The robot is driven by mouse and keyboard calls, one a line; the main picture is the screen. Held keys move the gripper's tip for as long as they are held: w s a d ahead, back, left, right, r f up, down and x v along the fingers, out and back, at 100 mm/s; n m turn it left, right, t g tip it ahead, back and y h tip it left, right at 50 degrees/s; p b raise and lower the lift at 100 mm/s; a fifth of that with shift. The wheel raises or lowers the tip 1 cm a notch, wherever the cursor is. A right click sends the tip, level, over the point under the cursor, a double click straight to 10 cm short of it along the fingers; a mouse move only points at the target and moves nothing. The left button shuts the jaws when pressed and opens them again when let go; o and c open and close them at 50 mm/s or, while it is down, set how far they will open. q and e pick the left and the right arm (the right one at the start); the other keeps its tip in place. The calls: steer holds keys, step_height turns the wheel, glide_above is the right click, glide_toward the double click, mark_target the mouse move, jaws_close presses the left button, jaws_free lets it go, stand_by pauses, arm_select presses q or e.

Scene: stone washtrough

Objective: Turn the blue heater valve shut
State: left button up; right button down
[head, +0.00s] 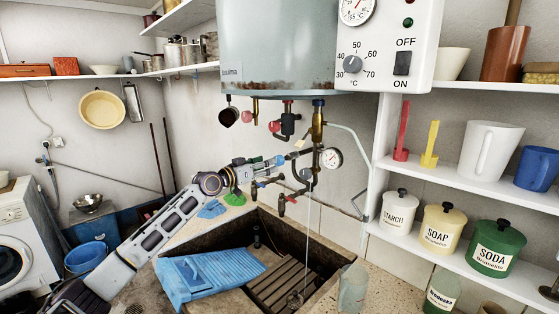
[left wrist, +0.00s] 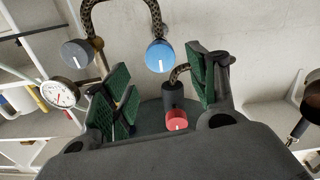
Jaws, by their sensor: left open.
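The blue heater valve knob (left wrist: 160,55) shows in the left wrist view as a round blue cap with a short white mark near its lower edge. It sits on a dark pipe, in the gap between the fingers as seen here, and I see no finger touching it. My left gripper (left wrist: 160,88) is open, with green pads on its fingers. In the head view my left gripper (head: 268,165) is among the pipes under the grey heater tank (head: 277,50). Which knob there is the blue one is hard to tell. My right gripper is not in view.
A grey knob (left wrist: 76,53) and a red knob (left wrist: 177,121) sit close to the blue one. A pressure gauge (head: 331,158) is right of the gripper. The stone trough (head: 318,292) lies below, with a blue washboard (head: 205,275). Shelves (head: 470,270) stand at right.

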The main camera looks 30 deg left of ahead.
mark_target(278, 161)
arm_select(q)
steer(key=shift+p+x, duration=0.75)
steer(key=shift+x, duration=2.35)
steer(key=shift+w+d, duration=0.1)
steer(key=shift+w, duration=0.1)
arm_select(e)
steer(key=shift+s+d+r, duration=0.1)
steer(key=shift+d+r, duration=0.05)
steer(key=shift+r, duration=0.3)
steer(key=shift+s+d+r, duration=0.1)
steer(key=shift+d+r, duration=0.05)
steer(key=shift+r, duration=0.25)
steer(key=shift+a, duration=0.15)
arm_select(q)
steer(key=c, duration=1)
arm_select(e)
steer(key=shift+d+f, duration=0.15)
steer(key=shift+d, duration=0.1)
